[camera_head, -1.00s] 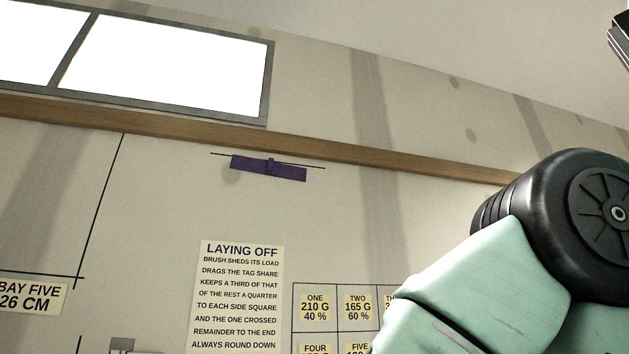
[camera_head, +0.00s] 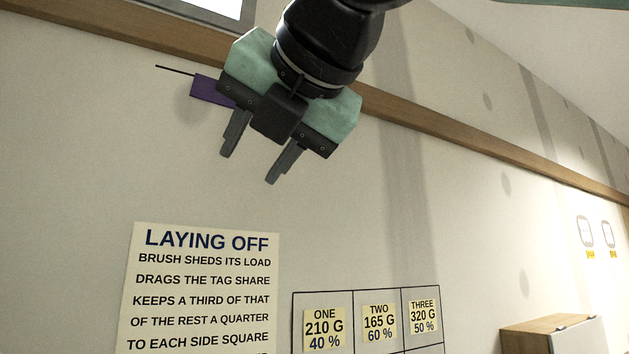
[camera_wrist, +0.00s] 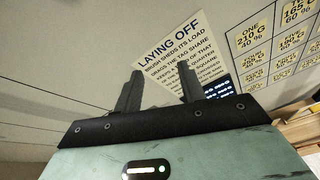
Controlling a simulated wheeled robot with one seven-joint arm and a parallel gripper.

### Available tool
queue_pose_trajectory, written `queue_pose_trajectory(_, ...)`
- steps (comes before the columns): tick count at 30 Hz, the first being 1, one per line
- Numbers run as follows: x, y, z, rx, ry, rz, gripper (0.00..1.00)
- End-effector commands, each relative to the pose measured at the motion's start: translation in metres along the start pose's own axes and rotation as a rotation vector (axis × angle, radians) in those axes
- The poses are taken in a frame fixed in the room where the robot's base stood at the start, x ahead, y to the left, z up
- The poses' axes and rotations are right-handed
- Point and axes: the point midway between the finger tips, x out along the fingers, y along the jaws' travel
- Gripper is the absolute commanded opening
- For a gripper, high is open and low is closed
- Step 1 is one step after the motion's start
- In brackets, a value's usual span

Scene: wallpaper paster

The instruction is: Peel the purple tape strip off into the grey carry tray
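The purple tape strip (camera_head: 209,91) is on the wall just below the wooden rail, by a thin dark line. Its right part is hidden behind my gripper in the head view. My gripper (camera_head: 249,169) is in front of the wall, right of the strip's visible end, with its fingers pointing down. The two fingers are apart with nothing between them. In the wrist view my gripper (camera_wrist: 158,83) also shows open and empty, in front of the "LAYING OFF" sign. The strip does not show in the wrist view. The grey carry tray is not seen in either view.
The "LAYING OFF" sign (camera_head: 204,290) hangs below my gripper. A grid of weight labels (camera_head: 366,318) is to its right. The wooden rail (camera_head: 440,135) runs across the wall. A wooden box-like piece (camera_head: 545,330) stands at lower right.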

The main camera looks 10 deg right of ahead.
Motion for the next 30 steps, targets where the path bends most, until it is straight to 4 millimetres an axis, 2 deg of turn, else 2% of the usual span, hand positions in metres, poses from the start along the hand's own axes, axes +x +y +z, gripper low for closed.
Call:
queue_pose_trajectory(1,-0.023,0.014,0.037,-0.071,-0.062,0.026,0.40)
queue_pose_trajectory(3,-0.047,0.023,0.072,-0.168,-0.139,0.042,0.40)
queue_pose_trajectory(6,-0.075,0.029,0.111,-0.271,-0.228,0.045,0.40)
queue_pose_trajectory(9,-0.094,0.032,0.136,-0.338,-0.286,0.040,0.40)
queue_pose_trajectory(12,-0.103,0.032,0.148,-0.371,-0.315,0.033,0.40)
queue_pose_trajectory(17,-0.094,0.033,0.155,-0.384,-0.322,0.028,0.40)
queue_pose_trajectory(30,-0.018,0.041,0.179,-0.383,-0.320,0.028,0.40)
